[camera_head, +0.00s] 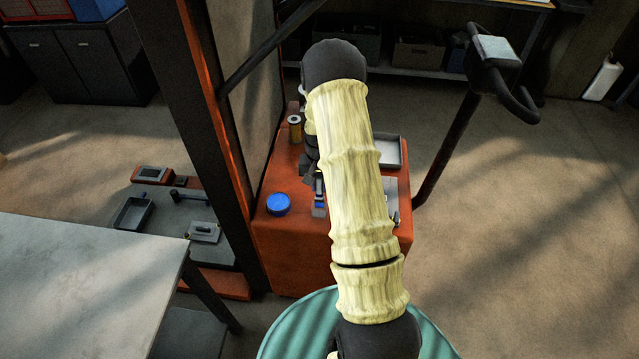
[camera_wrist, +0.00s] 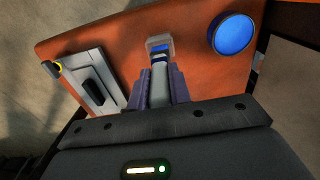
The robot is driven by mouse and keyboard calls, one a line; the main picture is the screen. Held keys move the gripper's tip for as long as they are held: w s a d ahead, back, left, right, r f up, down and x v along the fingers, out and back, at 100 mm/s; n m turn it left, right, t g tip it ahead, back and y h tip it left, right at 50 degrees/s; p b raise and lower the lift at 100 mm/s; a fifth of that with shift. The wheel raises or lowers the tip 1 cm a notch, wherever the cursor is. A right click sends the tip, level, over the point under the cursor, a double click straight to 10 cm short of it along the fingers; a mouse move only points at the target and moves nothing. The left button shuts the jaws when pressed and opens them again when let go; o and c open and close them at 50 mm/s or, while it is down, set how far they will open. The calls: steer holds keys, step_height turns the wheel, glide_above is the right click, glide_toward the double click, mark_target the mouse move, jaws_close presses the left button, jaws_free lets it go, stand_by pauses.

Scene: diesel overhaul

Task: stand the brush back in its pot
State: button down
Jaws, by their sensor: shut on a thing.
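In the wrist view my gripper (camera_wrist: 160,92) is shut on a slim grey thing with a blue band and a pale end, which I take to be the brush (camera_wrist: 160,50). Its banded end points away from the jaws, over the orange top. In the head view the brush (camera_head: 320,207) shows just left of my arm, which hides most of my gripper. I cannot tell for sure which thing is the pot. A round blue thing (camera_head: 278,204) stands left of the brush; it also shows at the upper right of the wrist view (camera_wrist: 232,34).
The orange bench top (camera_head: 290,235) also holds a yellowish tin (camera_head: 295,127), a pale tray (camera_head: 389,150) and a grey plate with a dark block (camera_wrist: 97,88). An orange and dark post (camera_head: 205,110) rises to the left. A grey table (camera_head: 90,285) stands at lower left.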

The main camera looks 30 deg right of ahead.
mark_target(319, 199)
steer(key=shift+f+b, duration=1.5)
steer(key=shift+f, duration=0.8)
steer(key=c, duration=1.2)
jaws_free()
steer(key=shift+r, duration=0.15)
step_height(319, 199, up, 17)
steer(key=b, duration=0.2)
steer(key=shift+r+b, duration=0.1)
steer(key=shift+b, duration=0.3)
